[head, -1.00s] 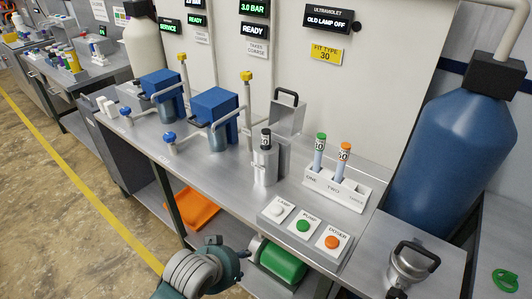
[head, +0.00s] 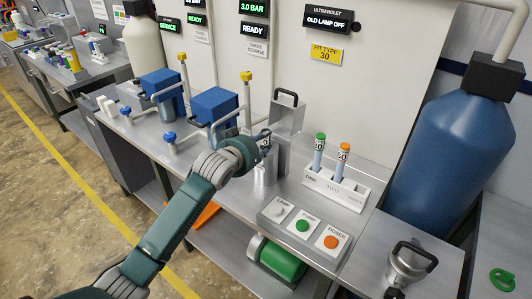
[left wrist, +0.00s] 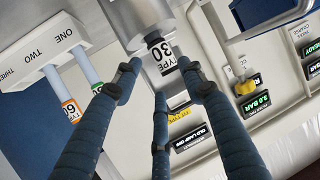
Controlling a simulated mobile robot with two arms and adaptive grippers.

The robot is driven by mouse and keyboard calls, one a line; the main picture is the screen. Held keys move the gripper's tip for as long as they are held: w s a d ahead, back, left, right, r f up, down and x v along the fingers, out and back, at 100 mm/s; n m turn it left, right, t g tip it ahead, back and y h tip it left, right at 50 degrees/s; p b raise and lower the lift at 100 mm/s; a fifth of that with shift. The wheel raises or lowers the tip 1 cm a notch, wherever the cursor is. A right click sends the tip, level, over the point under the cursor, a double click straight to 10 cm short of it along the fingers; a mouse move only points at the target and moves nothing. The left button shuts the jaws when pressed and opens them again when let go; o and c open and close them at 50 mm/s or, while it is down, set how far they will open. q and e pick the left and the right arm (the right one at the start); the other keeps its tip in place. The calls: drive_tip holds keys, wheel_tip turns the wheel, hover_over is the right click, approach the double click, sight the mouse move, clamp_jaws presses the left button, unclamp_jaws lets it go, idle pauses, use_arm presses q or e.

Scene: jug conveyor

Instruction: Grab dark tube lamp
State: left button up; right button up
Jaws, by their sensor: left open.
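The dark tube lamp (head: 264,139) stands upright in a metal holder (head: 264,174) on the steel bench, its upper part partly hidden by my gripper. In the left wrist view its black-and-white label (left wrist: 161,53) reads TYPE 30, and the metal holder (left wrist: 132,18) is at the top. My left gripper (head: 257,148) is at the lamp's upper part in the head view. In the left wrist view its three dark fingers (left wrist: 160,77) are spread apart around the label, open; contact cannot be told. My right gripper is not in view.
A white rack (head: 334,189) with green-capped (head: 319,153) and orange-capped (head: 342,161) tubes stands to the right. A button panel (head: 306,229) lies in front. A metal box with a handle (head: 288,113) is behind. Blue-topped units (head: 213,105) are to the left.

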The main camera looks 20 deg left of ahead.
sight(266, 139)
use_arm(q)
drive_tip(key=p+x, duration=0.2)
drive_tip(key=x, duration=0.3)
drive_tip(key=shift+f, duration=0.1)
drive_tip(key=shift+w+f, duration=0.15)
drive_tip(key=shift+w, duration=0.1)
drive_tip(key=shift+s, duration=0.1)
drive_tip(key=shift+c, duration=0.5)
clamp_jaws()
